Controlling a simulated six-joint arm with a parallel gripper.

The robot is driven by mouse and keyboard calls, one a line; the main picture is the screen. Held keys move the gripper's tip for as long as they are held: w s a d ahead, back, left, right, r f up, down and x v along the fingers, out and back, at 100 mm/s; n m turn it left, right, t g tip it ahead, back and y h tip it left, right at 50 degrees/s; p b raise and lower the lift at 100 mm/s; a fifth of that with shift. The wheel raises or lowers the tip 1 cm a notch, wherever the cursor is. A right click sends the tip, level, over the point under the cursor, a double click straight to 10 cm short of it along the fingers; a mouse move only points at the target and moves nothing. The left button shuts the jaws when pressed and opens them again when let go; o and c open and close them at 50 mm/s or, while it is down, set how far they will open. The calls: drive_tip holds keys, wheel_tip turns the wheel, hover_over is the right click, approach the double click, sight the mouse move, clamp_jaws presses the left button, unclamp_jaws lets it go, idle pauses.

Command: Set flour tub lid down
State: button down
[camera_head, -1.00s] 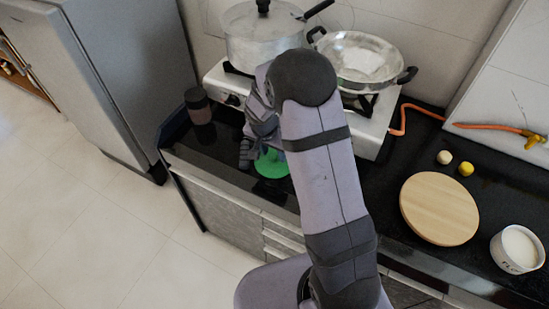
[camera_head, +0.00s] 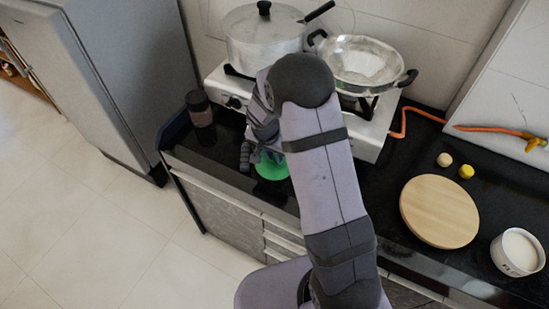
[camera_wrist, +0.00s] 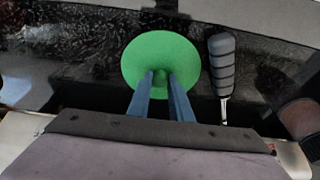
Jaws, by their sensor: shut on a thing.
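The flour tub lid is a round green disc with a small knob; in the wrist view the lid (camera_wrist: 160,52) lies flat against the dark counter, and I cannot tell whether it touches it. My gripper (camera_wrist: 161,82) is shut on the lid's knob. In the head view the green lid (camera_head: 271,168) shows partly below my gripper, near the counter's front edge, and my arm hides the rest. The flour tub (camera_head: 517,252) is a white open tub of white flour at the far right of the counter.
A dark-handled tool (camera_wrist: 222,65) lies right beside the lid in the wrist view. A dark jar (camera_head: 199,108) stands at the counter's left end. A pot (camera_head: 262,42) and a wok (camera_head: 358,62) sit on the stove. A round wooden board (camera_head: 439,211) lies to the right.

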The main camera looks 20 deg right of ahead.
sight(274, 158)
wheel_tip(274, 158, up, 10)
drive_tip(key=b, duration=0.2)
drive_tip(key=shift+f, duration=0.1)
idle(0.4)
